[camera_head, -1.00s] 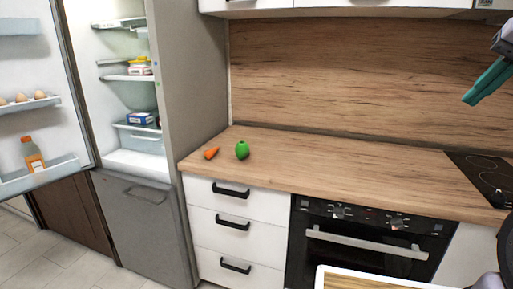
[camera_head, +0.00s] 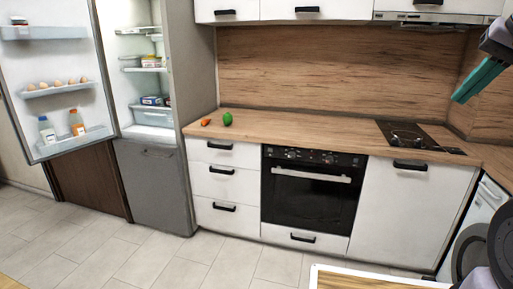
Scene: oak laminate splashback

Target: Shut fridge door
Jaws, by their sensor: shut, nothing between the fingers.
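The fridge door (camera_head: 62,92) stands wide open at the left, swung out to the left of the fridge. Its inner side faces me, with shelves holding several eggs and two bottles (camera_head: 77,123). The fridge compartment (camera_head: 145,75) is exposed, with shelves, boxes and a clear drawer inside. A grey lower door (camera_head: 155,185) below it is shut. My gripper (camera_head: 466,96), with teal fingers, is at the upper right, shut and empty. It is far from the fridge door, in front of the right end of the splashback.
A worktop (camera_head: 300,131) with a carrot (camera_head: 205,122), a green vegetable (camera_head: 227,119) and a hob (camera_head: 420,138) runs right of the fridge. An oven (camera_head: 312,190) and a washing machine (camera_head: 474,240) sit below. The tiled floor (camera_head: 140,255) before the fridge is clear.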

